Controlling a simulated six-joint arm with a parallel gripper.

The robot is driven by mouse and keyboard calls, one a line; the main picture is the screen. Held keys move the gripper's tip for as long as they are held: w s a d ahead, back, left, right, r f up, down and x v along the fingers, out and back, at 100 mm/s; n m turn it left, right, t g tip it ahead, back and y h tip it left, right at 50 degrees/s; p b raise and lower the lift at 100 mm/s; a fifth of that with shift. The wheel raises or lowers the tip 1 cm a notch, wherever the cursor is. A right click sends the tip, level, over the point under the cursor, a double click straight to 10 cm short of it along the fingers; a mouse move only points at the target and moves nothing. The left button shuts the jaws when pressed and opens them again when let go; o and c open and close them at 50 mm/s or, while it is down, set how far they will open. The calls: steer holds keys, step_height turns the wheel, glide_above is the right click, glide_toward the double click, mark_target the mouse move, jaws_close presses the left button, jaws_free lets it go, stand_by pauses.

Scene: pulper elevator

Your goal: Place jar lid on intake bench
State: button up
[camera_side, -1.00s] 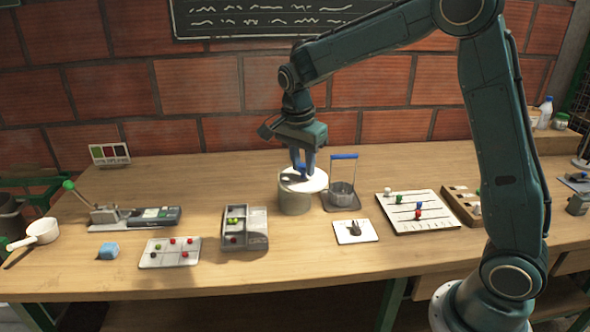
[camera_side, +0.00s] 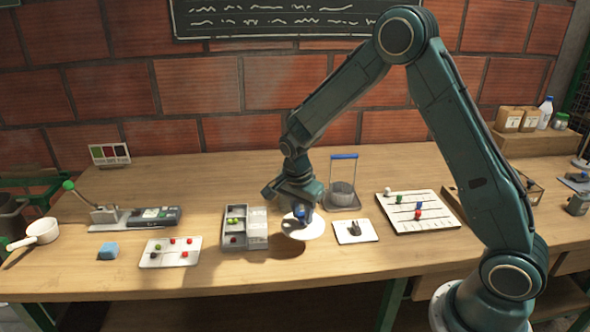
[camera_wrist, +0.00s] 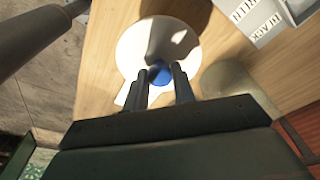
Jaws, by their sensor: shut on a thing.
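The jar lid is a white disc (camera_side: 310,231) with a blue knob, low over the bench (camera_side: 350,278) in the side view. In the wrist view it is a white disc (camera_wrist: 133,50) with its blue knob (camera_wrist: 160,74) between the fingertips. My gripper (camera_side: 300,213) is shut on the knob, and its fingers (camera_wrist: 160,76) show in the wrist view. I cannot tell whether the lid touches the bench. The grey-green jar (camera_wrist: 228,82) stands close beside the lid in the wrist view. In the side view my gripper hides it.
A grey compartment box (camera_side: 257,226) stands close on the left, and a small white card with a dark piece (camera_side: 346,237) lies on the right. A blue-handled carrier (camera_side: 342,190) stands behind. The bench in front of the lid is clear.

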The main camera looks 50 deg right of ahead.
mark_target(301, 223)
steer(key=shift+f, duration=0.8)
steer(key=shift+f, duration=0.1)
steer(key=shift+f, duration=2.05)
steer(key=shift+f, duration=0.1)
steer(key=o, duration=1)
steer(key=r, duration=0.3)
steer(key=a+r, duration=0.1)
steer(key=r, duration=0.7)
steer(key=shift+a+r, duration=0.15)
steer(key=shift+a, duration=0.15)
steer(key=shift+r, duration=0.4)
